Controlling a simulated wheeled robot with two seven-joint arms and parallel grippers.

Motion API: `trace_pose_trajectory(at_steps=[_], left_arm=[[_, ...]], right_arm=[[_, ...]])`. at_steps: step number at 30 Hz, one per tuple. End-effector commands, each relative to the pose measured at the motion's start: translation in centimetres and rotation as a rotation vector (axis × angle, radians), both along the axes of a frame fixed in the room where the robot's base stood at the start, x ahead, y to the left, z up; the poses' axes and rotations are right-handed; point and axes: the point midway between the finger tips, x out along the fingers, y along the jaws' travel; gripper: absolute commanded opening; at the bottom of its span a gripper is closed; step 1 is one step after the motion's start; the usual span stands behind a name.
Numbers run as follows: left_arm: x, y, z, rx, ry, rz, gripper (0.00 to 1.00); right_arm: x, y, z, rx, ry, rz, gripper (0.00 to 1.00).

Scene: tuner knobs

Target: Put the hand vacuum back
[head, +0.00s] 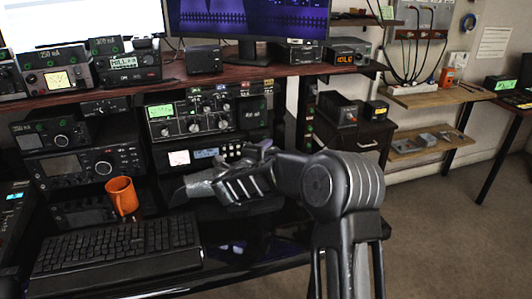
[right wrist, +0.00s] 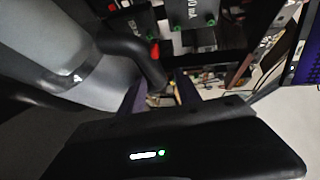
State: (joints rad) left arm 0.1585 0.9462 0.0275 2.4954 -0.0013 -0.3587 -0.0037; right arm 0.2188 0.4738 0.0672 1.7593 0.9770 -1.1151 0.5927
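The hand vacuum is a grey and black body with a tapered dark nozzle (head: 178,193), seen in the head view at the left end of my right gripper (head: 225,187). In the right wrist view its black handle (right wrist: 140,58) with a red button runs between the two fingers of my right gripper (right wrist: 160,95), beside a large grey rounded part at the left. The fingers look closed around the handle, though their contact is dark and partly hidden. The vacuum appears above the desk behind the keyboard. My left gripper is not in view.
An orange mug (head: 122,196) stands left of the nozzle, behind a black keyboard (head: 117,247). Radio units with knobs (head: 202,118) stack at the back under a reddish shelf (head: 200,75). Wooden wall shelves (head: 428,142) and open floor lie to the right.

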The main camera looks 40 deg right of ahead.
Motion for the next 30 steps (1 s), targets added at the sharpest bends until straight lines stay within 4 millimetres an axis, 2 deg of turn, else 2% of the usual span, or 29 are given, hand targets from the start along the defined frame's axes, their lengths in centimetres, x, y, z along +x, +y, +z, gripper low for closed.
trace_pose_trajectory(at_steps=[5, 19, 24, 30], left_arm=[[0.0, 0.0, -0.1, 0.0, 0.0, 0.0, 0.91], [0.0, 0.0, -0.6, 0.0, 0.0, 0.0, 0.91], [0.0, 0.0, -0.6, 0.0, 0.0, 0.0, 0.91], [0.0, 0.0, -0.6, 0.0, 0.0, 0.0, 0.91]], right_arm=[[-0.7, 1.5, 0.1, 0.004, 0.003, 0.004, 0.45], [-5.4, 8.7, 1.9, 0.002, 0.001, 0.004, 0.45], [-6.2, 9.8, 2.2, 0.001, 0.002, 0.001, 0.45], [-6.3, 9.9, 2.2, 0.001, 0.002, 0.001, 0.45]])
